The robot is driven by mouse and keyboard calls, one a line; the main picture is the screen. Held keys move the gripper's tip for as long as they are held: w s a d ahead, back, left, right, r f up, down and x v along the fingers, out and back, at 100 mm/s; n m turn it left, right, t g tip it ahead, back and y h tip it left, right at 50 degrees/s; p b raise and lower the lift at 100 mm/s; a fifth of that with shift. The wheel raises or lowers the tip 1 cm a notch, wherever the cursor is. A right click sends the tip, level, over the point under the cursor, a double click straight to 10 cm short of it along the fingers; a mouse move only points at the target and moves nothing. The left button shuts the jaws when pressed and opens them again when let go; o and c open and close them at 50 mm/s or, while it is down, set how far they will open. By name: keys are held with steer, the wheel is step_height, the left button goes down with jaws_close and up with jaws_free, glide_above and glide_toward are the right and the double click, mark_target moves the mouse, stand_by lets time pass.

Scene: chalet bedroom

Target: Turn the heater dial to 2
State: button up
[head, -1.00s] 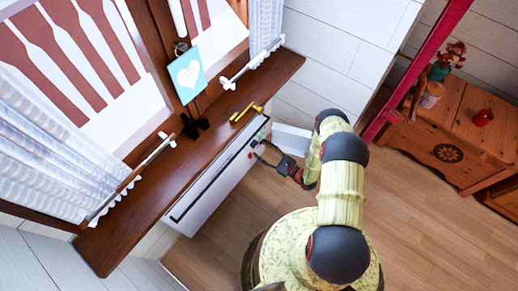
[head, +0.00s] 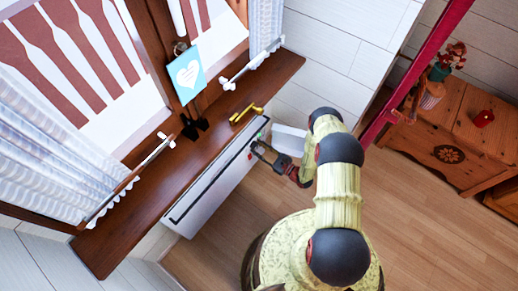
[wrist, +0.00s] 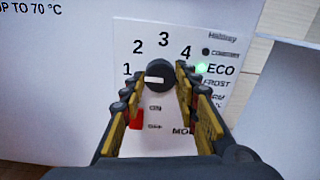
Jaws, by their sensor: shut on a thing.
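The heater (head: 212,192) is a white panel under the wooden windowsill. In the wrist view its control face (wrist: 205,45) carries the numbers 1 to 4 in an arc, with ECO and FROST at the right. The dial (wrist: 160,76) is a round dark knob with a white mark. The mark lies on the left part of the knob, toward the 1 side. My gripper (wrist: 160,82) has one finger on each side of the dial and is shut on it. In the head view my gripper (head: 258,149) reaches the heater's upper right end, where the dial itself is hard to make out.
The windowsill (head: 130,220) juts out above the heater, with a yellow handle-like object (head: 245,114) and a blue heart card (head: 187,75) near it. A red switch (wrist: 136,120) and a lit green light (wrist: 201,69) are near the dial.

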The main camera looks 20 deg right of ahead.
steer(key=c, duration=0.4)
steer(key=shift+c, duration=0.2)
steer(key=shift+m, duration=0.4)
steer(key=m, duration=0.3)
steer(key=shift+m, duration=2.5)
steer(key=o, duration=1.2)
steer(key=shift+c, duration=0.2)
